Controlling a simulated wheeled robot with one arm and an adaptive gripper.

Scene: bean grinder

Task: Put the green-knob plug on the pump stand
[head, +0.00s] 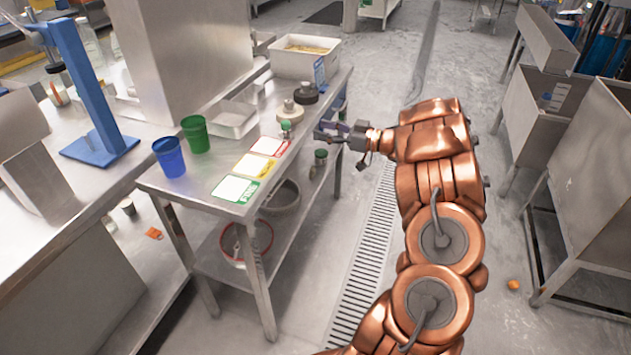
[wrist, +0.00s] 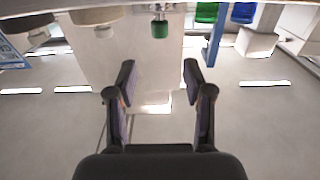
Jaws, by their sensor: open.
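The green-knob plug (head: 286,129), small with a silvery body, stands on the steel table (head: 213,184) near its right edge. In the wrist view, which looks upside down, its green knob (wrist: 160,29) hangs at top centre, beyond the fingertips. My gripper (head: 322,133) is just right of the plug, apart from it, pointing left. In the wrist view my gripper (wrist: 158,78) has its two fingers spread with nothing between them. I cannot tell for sure which thing is the pump stand; a blue upright stand (head: 91,90) is on the left bench.
Beside the plug are a cream round piece (head: 289,111) and a black round piece (head: 306,94). Coloured cards (head: 236,189), a green cup (head: 195,134), a blue cup (head: 169,157), a steel tray (head: 235,119) and a white bin (head: 305,57) share the table. Open floor lies right of it.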

